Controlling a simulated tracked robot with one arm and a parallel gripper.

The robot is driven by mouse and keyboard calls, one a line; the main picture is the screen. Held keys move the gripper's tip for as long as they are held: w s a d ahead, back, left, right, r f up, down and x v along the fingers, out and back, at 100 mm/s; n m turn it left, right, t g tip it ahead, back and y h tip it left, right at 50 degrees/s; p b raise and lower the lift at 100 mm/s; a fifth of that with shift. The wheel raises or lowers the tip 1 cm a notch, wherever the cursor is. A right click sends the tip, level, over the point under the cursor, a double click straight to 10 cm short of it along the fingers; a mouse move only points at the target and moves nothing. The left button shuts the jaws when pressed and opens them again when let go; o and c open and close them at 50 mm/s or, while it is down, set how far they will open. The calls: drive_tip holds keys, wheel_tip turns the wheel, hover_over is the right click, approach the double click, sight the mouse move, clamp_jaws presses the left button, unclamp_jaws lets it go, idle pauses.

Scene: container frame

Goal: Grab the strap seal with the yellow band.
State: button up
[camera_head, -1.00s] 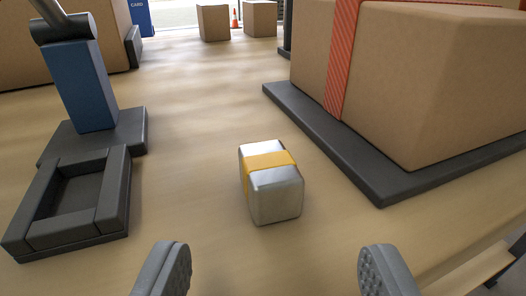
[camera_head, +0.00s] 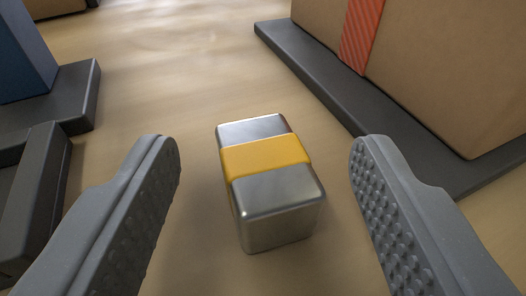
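The strap seal (camera_head: 278,194) is a silver metal block with a yellow band (camera_head: 264,156) around its middle. It rests on the wooden floor near the middle of the view, turned slightly. My gripper (camera_head: 265,145) is open, with one grey textured finger on each side of the seal. Clear gaps show between the seal and both fingers, and neither appears to touch it. The fingertips reach about as far up the picture as the yellow band.
At right, a cardboard box (camera_head: 440,70) with a red strap (camera_head: 361,35) stands on a dark base (camera_head: 330,90). At left are a blue post (camera_head: 18,55) on a dark foot (camera_head: 75,95) and a dark tray's rim (camera_head: 35,195). The floor beyond the seal is clear.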

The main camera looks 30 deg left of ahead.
drive_tip(key=c, duration=1)
drive_tip(key=shift+c, duration=0.2)
drive_tip(key=shift+r, duration=0.1)
wheel_tip(320, 180, up, 4)
drive_tip(key=p, duration=0.3)
drive_tip(key=s+a+b, duration=0.1)
drive_tip(key=s+b, duration=1.4)
drive_tip(key=shift+s+a+r, duration=0.3)
drive_tip(key=shift+s+a, duration=0.05)
